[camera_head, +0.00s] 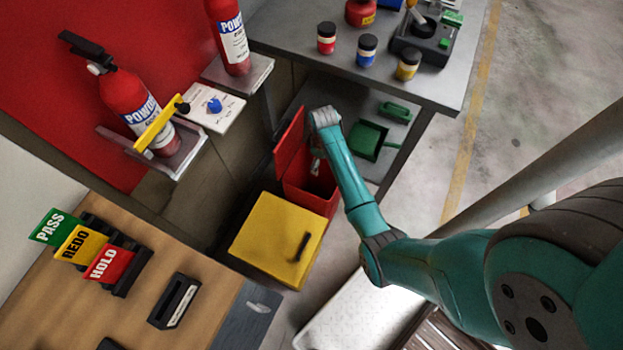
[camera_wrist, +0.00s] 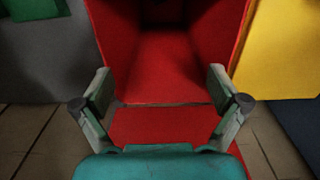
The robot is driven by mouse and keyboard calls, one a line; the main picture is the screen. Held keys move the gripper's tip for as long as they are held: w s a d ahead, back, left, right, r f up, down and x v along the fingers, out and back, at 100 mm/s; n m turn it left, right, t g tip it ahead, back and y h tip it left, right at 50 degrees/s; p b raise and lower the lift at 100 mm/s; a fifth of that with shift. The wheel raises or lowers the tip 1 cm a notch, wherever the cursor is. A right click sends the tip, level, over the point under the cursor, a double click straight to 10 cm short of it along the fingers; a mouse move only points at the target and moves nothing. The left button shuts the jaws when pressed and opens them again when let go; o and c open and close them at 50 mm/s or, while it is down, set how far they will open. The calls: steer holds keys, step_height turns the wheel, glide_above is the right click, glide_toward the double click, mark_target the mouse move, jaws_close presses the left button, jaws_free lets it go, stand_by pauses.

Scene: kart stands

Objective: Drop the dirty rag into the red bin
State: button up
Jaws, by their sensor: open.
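The red bin (camera_head: 310,193) stands on the floor below the grey table, with its lid (camera_head: 289,143) raised. My gripper (camera_head: 317,165) points down at the bin's opening, mostly hidden behind my own arm. In the wrist view my gripper (camera_wrist: 160,85) is open, its two fingers wide apart with nothing between them. The bin's red inside (camera_wrist: 170,65) fills the middle of that view, and its far end is dark. I do not see the dirty rag in either view; the bin's inside shows only in part.
A yellow bin (camera_head: 275,235) with a closed lid stands beside the red one. A green dustpan (camera_head: 368,140) lies to the right. The grey table (camera_head: 290,30) carries jars and a red can. Two extinguishers (camera_head: 130,100) (camera_head: 230,40) and a wooden bench (camera_head: 60,290) are at left.

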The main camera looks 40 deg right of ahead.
step_height(320, 180, up, 12)
steer(key=shift+f, duration=0.15)
stand_by(0.7)
